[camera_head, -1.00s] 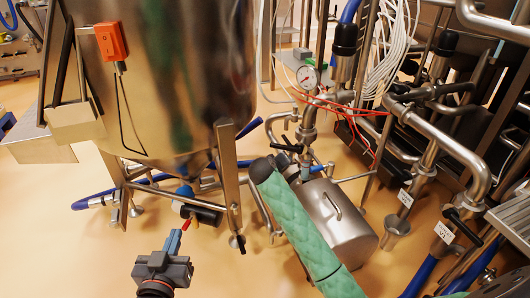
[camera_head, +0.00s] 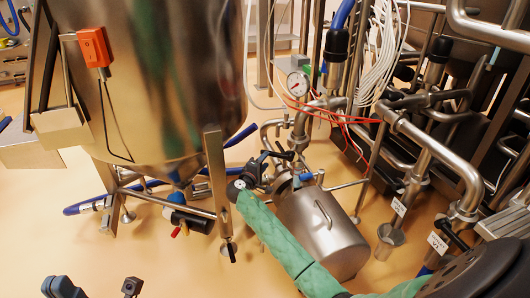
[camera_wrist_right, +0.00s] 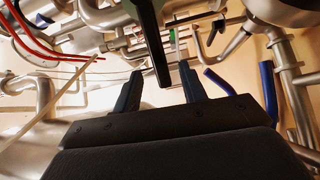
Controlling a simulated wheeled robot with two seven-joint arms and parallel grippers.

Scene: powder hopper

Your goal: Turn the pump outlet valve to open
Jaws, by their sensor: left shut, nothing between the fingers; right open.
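The pump outlet valve has a black lever (camera_head: 282,155) on the pipework above the steel pump housing (camera_head: 322,230). My right arm, in a green sleeve, reaches to it from the lower right, and my right gripper (camera_head: 258,172) is at the lever. In the right wrist view the right gripper (camera_wrist_right: 160,90) is open. A dark bar, apparently the lever (camera_wrist_right: 155,45), comes down between its fingers; I cannot tell whether they touch it. Dark parts of my left gripper (camera_head: 95,287) show at the bottom left edge, away from the valve; its fingers are hard to make out.
A large steel hopper (camera_head: 170,90) stands at the left, with an orange switch box (camera_head: 94,47). A red-handled valve (camera_head: 178,222) sits under it. A pressure gauge (camera_head: 297,84), red cables (camera_head: 340,118) and dense pipes (camera_head: 435,140) crowd behind and right.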

